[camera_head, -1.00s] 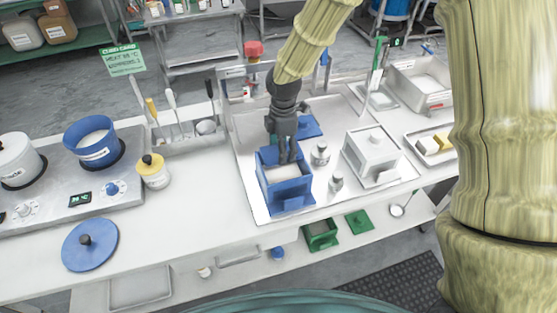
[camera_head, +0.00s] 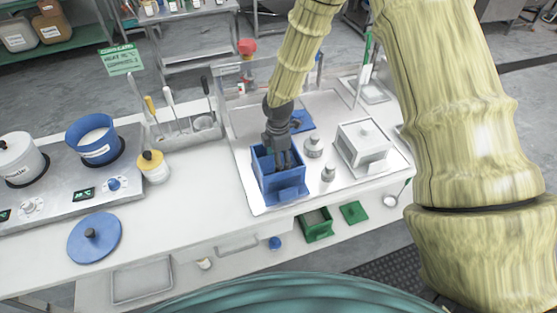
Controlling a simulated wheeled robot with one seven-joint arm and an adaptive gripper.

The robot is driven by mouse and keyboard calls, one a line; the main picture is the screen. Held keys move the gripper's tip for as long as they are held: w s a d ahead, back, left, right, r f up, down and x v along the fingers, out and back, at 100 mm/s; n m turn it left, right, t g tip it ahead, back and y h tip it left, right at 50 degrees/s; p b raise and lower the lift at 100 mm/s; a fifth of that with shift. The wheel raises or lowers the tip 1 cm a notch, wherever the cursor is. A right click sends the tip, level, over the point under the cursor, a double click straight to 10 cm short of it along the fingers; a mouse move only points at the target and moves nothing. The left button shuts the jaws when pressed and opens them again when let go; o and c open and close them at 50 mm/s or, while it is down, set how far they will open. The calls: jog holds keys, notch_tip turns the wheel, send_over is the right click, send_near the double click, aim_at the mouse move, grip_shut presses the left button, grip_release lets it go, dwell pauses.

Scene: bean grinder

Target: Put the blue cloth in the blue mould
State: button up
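The blue mould (camera_head: 288,190) is an open-topped box standing on the white tray in the middle of the worktop. My gripper (camera_head: 283,166) points down with its fingertips at or inside the mould's opening. Its fingers hide much of the inside, and I cannot tell whether they are open or closed. I cannot clearly make out a blue cloth, in the gripper or in the mould. A flat blue piece (camera_head: 302,121) lies on the tray behind the mould, partly hidden by my arm; I cannot tell whether it is a cloth or a lid.
A white lidded box (camera_head: 362,148) and small metal weights (camera_head: 314,147) stand right of the mould. A tool rack (camera_head: 190,130), yellow-lidded jar (camera_head: 152,167) and blue pot (camera_head: 93,140) are left. A green mould (camera_head: 316,225) sits below in front.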

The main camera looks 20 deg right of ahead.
jog(key=shift+w+f, duration=0.2)
jog(key=shift+f, duration=0.35)
jog(key=shift+w+f, duration=0.15)
jog(key=shift+f, duration=0.4)
jog(key=shift+s+r, duration=0.2)
jog(key=shift+s, duration=0.05)
jog(key=shift+f, duration=0.15)
jog(key=o, duration=0.6)
jog(key=shift+w+f, duration=0.15)
jog(key=shift+o, duration=0.2)
jog(key=shift+r, duration=0.3)
jog(key=shift+r, duration=0.25)
notch_tip(320, 180, up, 11)
jog(key=b, duration=0.3)
jog(key=shift+r+b, duration=0.2)
jog(key=shift+b, duration=0.2)
